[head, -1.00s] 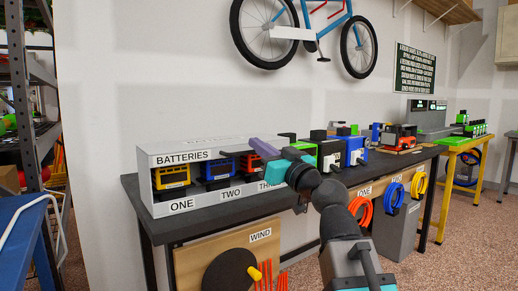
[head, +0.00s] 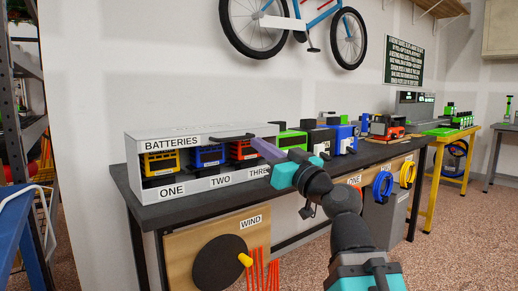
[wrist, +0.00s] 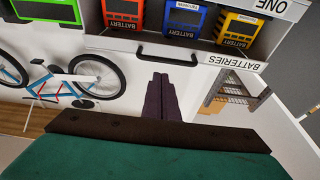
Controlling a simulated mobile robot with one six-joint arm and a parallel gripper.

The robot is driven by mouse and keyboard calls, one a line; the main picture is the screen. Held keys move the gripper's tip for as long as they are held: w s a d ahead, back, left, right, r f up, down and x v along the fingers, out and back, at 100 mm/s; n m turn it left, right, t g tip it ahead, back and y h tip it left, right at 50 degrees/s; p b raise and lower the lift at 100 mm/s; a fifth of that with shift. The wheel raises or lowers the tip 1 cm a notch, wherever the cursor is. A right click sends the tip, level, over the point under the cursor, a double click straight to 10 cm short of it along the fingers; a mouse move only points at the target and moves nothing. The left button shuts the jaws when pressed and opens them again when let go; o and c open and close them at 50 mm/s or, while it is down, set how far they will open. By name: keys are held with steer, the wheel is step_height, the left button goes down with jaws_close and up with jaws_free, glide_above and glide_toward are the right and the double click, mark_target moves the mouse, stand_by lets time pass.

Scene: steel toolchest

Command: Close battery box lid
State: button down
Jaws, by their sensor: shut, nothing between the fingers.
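The battery box (head: 148,191) is a light grey case on the black workbench, marked ONE, TWO and THREE. Its lid (head: 175,140) carries the BATTERIES label and a dark bar handle (head: 232,137). The lid is up, leaving the front open. Yellow (head: 160,163), blue (head: 208,156) and red (head: 243,151) batteries show inside. My gripper (head: 257,144) is shut and empty at the box's right end, near the handle. In the wrist view, upside down, the shut purple fingers (wrist: 161,78) point at the handle (wrist: 166,61). Whether they touch it is unclear.
Green (head: 291,139) and blue (head: 342,135) devices stand on the workbench (head: 330,168) right of the box, close to my arm. Below hangs a wooden WIND panel (head: 200,228) with a dark disc. A bicycle (head: 290,25) hangs on the wall above. A blue table (head: 22,215) stands at left.

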steer(key=shift+s+d+f+b, duration=0.35)
steer(key=shift+f+b, duration=0.35)
steer(key=shift+b, duration=0.35)
steer(key=shift+s+d+f+b, duration=0.25)
steer(key=shift+s+f+b, duration=0.3)
steer(key=shift+b, duration=0.5)
steer(key=shift+f, duration=0.1)
